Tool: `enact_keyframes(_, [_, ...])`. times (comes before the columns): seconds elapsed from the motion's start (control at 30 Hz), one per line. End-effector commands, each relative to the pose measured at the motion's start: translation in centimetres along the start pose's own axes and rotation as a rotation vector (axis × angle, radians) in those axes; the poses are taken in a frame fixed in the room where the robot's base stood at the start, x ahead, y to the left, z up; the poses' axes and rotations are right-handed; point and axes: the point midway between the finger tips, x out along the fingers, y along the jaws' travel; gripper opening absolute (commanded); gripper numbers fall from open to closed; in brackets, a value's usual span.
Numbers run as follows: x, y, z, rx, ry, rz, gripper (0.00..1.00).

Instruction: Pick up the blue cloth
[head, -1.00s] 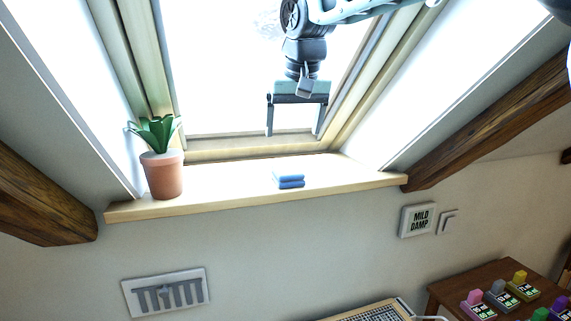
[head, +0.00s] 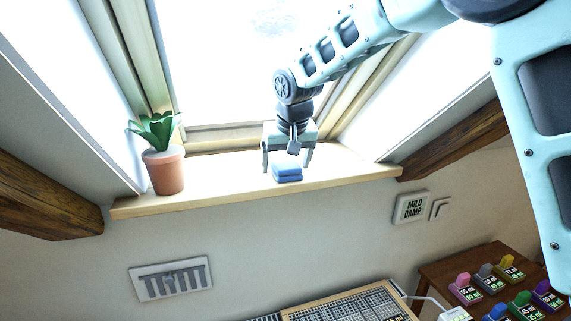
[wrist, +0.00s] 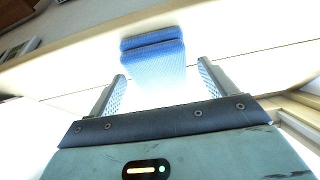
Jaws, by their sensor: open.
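The blue cloth (head: 287,172) is folded into a small stack and lies on the wooden window sill, right of the potted plant. In the wrist view the cloth (wrist: 154,62) shows just beyond the fingertips, roughly centred between them. My gripper (head: 286,170) is open and empty, pointing down just behind the cloth in the head view. Its two fingers also show in the wrist view (wrist: 160,72), one to each side of the cloth's line. I cannot tell whether either finger touches the cloth.
A potted plant (head: 164,168) stands on the left of the sill (head: 225,193). The window frame rises behind. Below right, a wooden table (head: 440,281) holds several coloured blocks.

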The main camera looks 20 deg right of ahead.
Motion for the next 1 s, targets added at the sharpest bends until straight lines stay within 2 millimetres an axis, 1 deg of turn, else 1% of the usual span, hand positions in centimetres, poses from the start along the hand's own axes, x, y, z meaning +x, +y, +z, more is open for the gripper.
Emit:
enact_keyframes(0.17, [0.1, 0.0, 0.0, 0.000, 0.001, 0.000, 0.84])
enact_keyframes(0.2, [0.1, 0.0, 0.0, 0.000, 0.001, 0.000, 0.78])
enact_keyframes(0.27, [0.1, 0.0, 0.0, 0.000, 0.001, 0.000, 0.61])
enact_keyframes(0.3, [0.1, 0.0, 0.0, 0.000, 0.001, 0.000, 0.50])
enact_keyframes(0.37, [0.1, 0.0, 0.0, 0.000, 0.001, 0.000, 0.35])
enact_keyframes(0.83, [-0.2, 0.0, 0.0, 0.000, 0.003, -0.001, 0.35])
enact_keyframes(0.93, [-0.5, 0.0, 0.1, 0.000, 0.003, -0.001, 0.35])
enact_keyframes(1.0, [-1.4, 0.0, -0.2, 0.001, 0.005, -0.001, 0.35])
